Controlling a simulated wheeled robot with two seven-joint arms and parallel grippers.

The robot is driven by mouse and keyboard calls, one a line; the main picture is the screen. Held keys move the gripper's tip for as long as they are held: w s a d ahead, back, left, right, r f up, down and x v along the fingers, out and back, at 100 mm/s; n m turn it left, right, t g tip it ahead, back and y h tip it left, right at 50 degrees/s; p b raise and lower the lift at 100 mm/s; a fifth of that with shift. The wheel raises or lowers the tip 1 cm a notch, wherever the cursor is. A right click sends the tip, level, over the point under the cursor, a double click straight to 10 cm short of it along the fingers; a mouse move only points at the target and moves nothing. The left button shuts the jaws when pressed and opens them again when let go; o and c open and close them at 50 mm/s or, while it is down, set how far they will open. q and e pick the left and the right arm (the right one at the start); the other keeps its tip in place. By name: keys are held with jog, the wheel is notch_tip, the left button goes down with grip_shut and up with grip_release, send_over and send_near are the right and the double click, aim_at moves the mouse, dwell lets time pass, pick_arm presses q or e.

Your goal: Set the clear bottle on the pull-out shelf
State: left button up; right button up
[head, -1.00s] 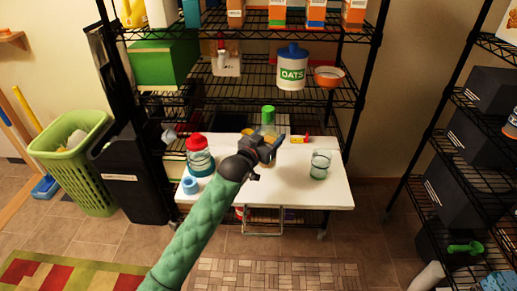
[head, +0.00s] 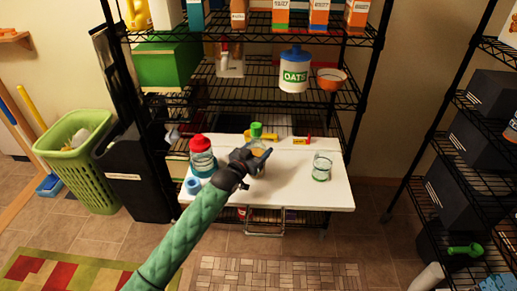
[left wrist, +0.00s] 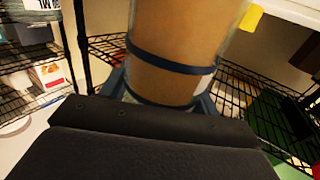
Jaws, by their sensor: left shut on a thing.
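The clear bottle (head: 258,148) has a green cap and brownish contents. My left gripper (head: 255,156) is shut around its body and holds it upright over the white pull-out shelf (head: 290,195). The gripper hides part of the bottle, and I cannot tell whether its base touches the shelf. My right gripper is not in view.
On the shelf stand a red-lidded jar (head: 202,158) and a small blue item (head: 192,185) at left, and a glass jar (head: 321,167) at right. Small yellow and red items (head: 302,140) lie at the back. Wire rack shelves rise behind. The shelf's front middle is clear.

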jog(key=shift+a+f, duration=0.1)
pick_arm(q)
jog(key=o, duration=1.2)
jog(key=shift+f, duration=0.1)
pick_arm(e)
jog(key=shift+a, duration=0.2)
pick_arm(q)
jog(key=shift+o, duration=0.2)
jog(key=shift+s+a, duration=0.1)
jog(key=shift+s, duration=0.15)
jog(key=b+v, duration=0.2)
jog(key=v, duration=0.9)
jog(key=shift+s+a, duration=0.15)
jog(key=shift+s, duration=0.1)
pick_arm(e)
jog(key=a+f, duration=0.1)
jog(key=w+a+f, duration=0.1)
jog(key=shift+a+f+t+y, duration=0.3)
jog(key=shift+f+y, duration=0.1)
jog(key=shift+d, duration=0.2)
